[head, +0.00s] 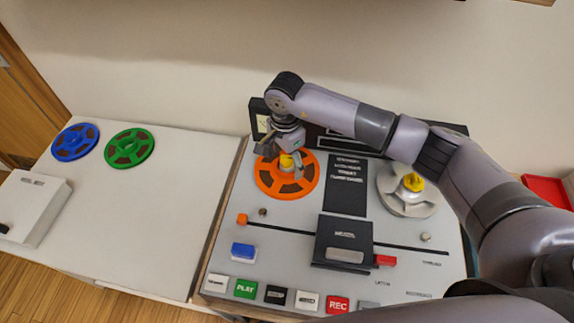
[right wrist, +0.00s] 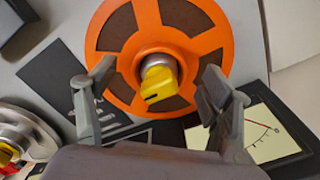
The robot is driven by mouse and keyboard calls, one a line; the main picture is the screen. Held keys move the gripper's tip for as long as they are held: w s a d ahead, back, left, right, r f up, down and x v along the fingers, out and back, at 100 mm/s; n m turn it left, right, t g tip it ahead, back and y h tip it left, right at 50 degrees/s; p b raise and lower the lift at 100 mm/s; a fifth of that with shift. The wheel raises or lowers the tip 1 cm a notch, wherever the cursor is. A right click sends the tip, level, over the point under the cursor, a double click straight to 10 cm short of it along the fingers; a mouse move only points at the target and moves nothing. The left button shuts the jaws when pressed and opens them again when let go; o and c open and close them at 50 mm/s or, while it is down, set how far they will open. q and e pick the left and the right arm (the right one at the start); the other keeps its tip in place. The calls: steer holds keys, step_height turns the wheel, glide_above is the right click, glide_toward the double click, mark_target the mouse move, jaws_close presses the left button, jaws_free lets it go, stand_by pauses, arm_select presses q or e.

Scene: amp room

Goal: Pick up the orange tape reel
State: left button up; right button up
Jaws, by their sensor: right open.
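The orange tape reel (head: 288,184) lies flat on the left spindle of the tape machine, with a yellow knob (head: 289,160) at its hub. It also shows in the right wrist view (right wrist: 210,42), with its yellow knob (right wrist: 158,86) pointing toward the camera. My right gripper (head: 282,165) is over the reel's hub, pointing down at it. In the right wrist view my right gripper (right wrist: 158,98) is open, with one finger on each side of the knob; I cannot tell whether either finger touches the reel. My left gripper is not in view.
The tape machine (head: 225,262) has a silver right spindle (head: 402,200) with a yellow knob, a black head block (head: 343,243) and several buttons along its front. A blue reel (head: 75,142), a green reel (head: 129,148) and a white box (head: 32,205) are on the white counter (head: 150,215), which has free room.

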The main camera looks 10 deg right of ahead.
steer(key=shift+f, duration=0.75)
steer(key=shift+c, duration=0.4)
steer(key=shift+w, duration=0.1)
steer(key=c, duration=1.5)
